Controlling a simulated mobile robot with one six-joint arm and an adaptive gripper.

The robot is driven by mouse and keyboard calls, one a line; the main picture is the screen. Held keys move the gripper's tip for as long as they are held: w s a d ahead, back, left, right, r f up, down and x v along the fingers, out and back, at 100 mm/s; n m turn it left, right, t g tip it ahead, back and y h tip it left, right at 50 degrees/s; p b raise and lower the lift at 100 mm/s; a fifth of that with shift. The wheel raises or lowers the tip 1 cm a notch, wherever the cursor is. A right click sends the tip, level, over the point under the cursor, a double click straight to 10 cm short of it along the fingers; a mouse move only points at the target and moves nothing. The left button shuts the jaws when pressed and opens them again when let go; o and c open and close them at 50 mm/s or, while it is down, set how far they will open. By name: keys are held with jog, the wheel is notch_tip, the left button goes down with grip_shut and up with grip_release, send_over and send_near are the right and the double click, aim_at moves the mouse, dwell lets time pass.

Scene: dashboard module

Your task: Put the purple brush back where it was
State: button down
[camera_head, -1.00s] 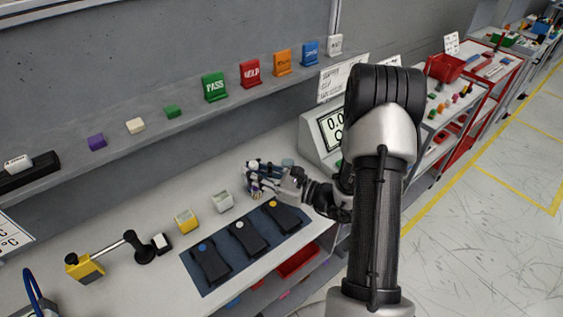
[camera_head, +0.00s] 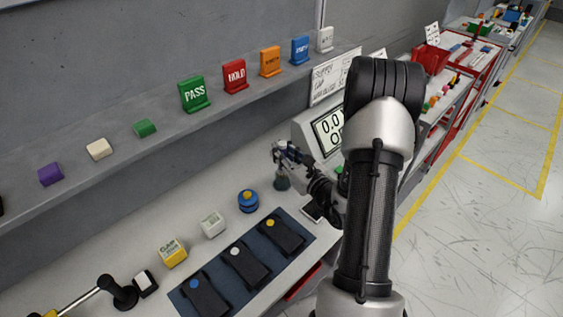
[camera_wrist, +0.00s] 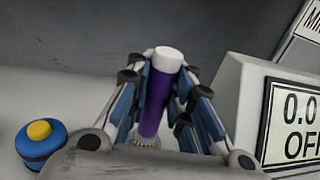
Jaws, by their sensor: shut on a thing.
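The purple brush (camera_wrist: 157,98) has a white top end and pale bristles at its lower end. In the wrist view it stands nearly upright, leaning slightly, between the fingers of my gripper (camera_wrist: 165,105). My gripper is shut on its handle. In the head view my gripper (camera_head: 283,156) is above the back of the bench, left of the scale display (camera_head: 328,128). A small grey-green round shape (camera_head: 282,183) shows just below my gripper; I cannot tell whether it is the bristles or a separate thing.
A blue button with a yellow top (camera_head: 248,200) stands left of my gripper, also in the wrist view (camera_wrist: 40,142). A white box (camera_head: 212,224) and a yellow box (camera_head: 173,252) stand farther left. A dark mat (camera_head: 210,270) with black items lies in front. Shelf blocks and signs are above.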

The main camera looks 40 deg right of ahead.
jog(key=shift+w+f+b, duration=0.1)
jog(key=shift+f+b, duration=0.35)
jog(key=shift+f, duration=1)
jog(key=shift+f, duration=0.15)
jog(key=c, duration=1.9)
grip_release()
jog(key=shift+f, duration=0.1)
jog(key=shift+c, duration=0.2)
jog(key=o, duration=0.5)
jog(key=shift+r, duration=0.2)
